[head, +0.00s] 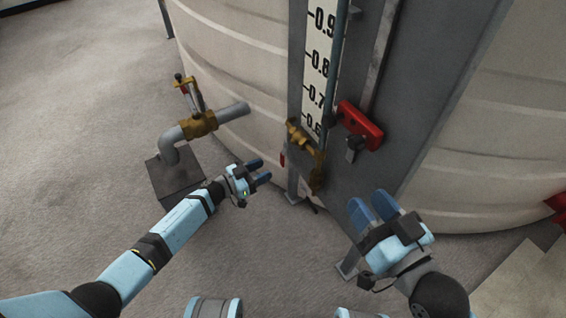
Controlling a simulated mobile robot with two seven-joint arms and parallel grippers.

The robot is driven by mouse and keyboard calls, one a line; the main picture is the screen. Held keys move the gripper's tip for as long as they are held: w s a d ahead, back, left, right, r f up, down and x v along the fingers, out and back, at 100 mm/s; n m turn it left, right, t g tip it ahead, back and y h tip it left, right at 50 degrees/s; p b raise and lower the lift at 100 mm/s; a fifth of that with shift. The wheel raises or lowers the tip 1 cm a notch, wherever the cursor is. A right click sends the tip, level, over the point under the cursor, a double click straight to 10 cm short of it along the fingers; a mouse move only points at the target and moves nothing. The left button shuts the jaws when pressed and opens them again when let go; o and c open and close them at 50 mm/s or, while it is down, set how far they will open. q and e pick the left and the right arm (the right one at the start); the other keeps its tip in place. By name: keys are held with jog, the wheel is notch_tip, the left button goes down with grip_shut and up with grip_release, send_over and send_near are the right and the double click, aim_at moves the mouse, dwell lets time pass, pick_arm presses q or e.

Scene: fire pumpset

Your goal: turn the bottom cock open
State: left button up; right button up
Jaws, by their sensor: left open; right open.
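The bottom cock (301,138) is a brass fitting at the lower end of the level gauge, below the 0.6 mark. A brass part with a small red piece hangs below it, and its exact lever position is hard to make out. My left gripper (261,172) is open and empty, to the left of and below the cock, apart from it. My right gripper (373,208) is open and empty, to the right of and below the cock, in front of the grey gauge panel. The gauge scale (317,70) has black numbers on white.
A brass valve (198,124) on a grey pipe stands at left on a dark block (172,180). A red block (359,126) with a dark knob is fixed to the panel right of the cock. The large beige tank (250,60) is behind. Grey floor is clear at left.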

aim_at(281, 161)
pick_arm(q)
jog(key=b+x, duration=0.2)
jog(key=x, duration=0.4)
jog(key=shift+w+d+f, duration=0.1)
jog(key=shift+d, duration=0.05)
jog(key=shift+w+d, duration=0.4)
jog(key=shift+d, duration=0.15)
pick_arm(e)
jog(key=shift+g, duration=0.9)
jog(key=shift+a+f, duration=0.1)
jog(key=shift+f, duration=1.95)
pick_arm(q)
grip_shut()
